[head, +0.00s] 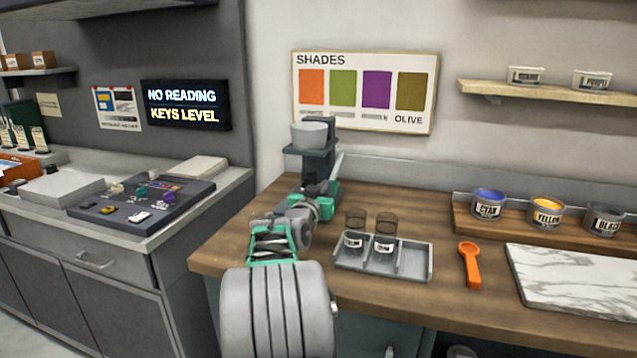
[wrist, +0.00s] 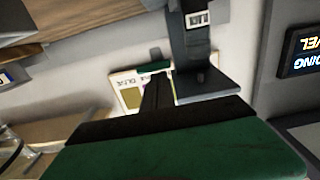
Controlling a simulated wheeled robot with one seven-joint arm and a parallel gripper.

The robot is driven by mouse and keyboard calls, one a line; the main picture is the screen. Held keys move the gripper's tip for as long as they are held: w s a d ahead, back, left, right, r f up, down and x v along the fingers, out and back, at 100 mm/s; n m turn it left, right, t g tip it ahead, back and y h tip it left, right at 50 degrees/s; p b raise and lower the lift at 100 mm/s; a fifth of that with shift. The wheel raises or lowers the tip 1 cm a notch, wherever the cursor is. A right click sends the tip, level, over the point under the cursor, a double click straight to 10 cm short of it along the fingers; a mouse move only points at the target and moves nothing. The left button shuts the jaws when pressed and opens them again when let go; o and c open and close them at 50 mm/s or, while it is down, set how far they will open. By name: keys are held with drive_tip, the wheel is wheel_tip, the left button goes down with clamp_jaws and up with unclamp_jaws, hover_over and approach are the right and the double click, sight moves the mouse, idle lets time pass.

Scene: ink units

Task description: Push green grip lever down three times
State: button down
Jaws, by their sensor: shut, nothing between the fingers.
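The dispenser is a dark stand (head: 318,165) with a pale grey cup (head: 310,135) on top, at the back left of the wooden counter. A pale lever arm slants up at its right side. In the wrist view the dark stand (wrist: 194,55) is right of my fingers. A small green bar (wrist: 153,67), seemingly the lever's grip, shows just beyond my fingertips; I cannot tell whether they touch. My gripper (wrist: 156,79) is shut and empty, its dark fingers together. In the head view my gripper (head: 318,187) is in front of the stand; the arm partly hides the stand's base.
A grey tray (head: 415,272) with two glass jars stands right of my arm. An orange scoop (head: 470,264), a marble slab (head: 580,285) and paint cans (head: 546,211) are further right. The screen (head: 186,106) reads "NO READING KEYS LEVEL".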

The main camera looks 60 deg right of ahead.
drive_tip(key=r+b+v, duration=0.1)
drive_tip(key=v, duration=1)
drive_tip(key=shift+r, duration=0.15)
